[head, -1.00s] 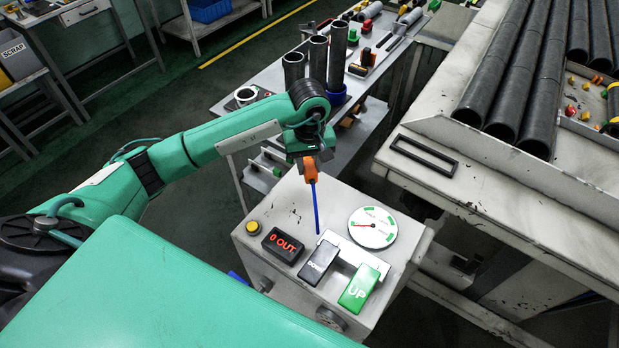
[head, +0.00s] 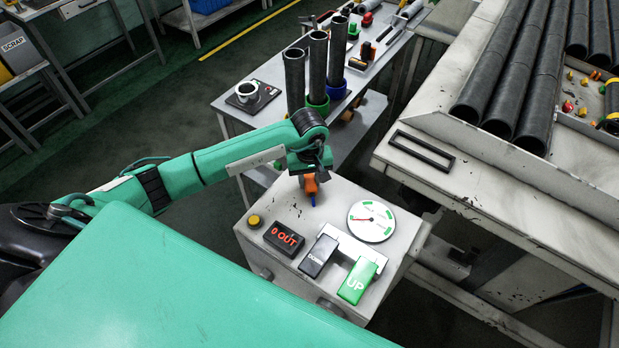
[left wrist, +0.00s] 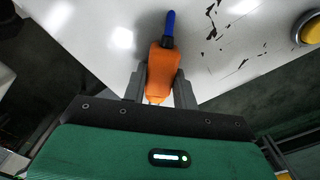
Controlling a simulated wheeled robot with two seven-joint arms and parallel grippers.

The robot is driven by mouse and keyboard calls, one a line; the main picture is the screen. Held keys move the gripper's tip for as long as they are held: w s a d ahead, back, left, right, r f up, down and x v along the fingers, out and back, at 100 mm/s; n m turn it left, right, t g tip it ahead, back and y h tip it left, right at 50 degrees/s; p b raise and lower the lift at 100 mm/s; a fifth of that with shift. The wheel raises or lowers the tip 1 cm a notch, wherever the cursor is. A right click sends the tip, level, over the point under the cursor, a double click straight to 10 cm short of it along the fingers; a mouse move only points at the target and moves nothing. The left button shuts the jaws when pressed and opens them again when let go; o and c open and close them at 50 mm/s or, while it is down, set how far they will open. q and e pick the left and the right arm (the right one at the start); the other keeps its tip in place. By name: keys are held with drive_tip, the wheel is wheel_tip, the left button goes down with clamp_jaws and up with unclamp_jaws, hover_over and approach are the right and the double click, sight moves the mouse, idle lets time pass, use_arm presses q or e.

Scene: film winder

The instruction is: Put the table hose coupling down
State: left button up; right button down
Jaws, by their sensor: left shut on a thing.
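The hose coupling (head: 310,184), an orange body with a short blue end pointing down, is in my left gripper (head: 309,176) above the left back part of the white control box's top (head: 345,196). In the left wrist view, the orange coupling (left wrist: 161,72) sits between the two grey fingers of my left gripper (left wrist: 154,82), which is shut on it. Its blue end (left wrist: 169,28) points at the white surface. I cannot tell whether the blue end touches the top. My right gripper is not in view.
The box carries a yellow button (head: 254,221), a "0 OUT" display (head: 284,239), a round dial (head: 371,221), a DOWN pedal (head: 319,256) and an UP pedal (head: 358,281). Behind stand dark tubes (head: 318,65) on a bench. A table with black pipes (head: 510,75) is at right.

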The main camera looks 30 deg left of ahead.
sight(309, 180)
use_arm(q)
drive_tip(key=o, duration=1.1)
drive_tip(key=shift+r, duration=0.3)
wheel_tip(309, 180, up, 12)
drive_tip(key=b, duration=0.4)
drive_tip(key=shift+f, duration=0.2)
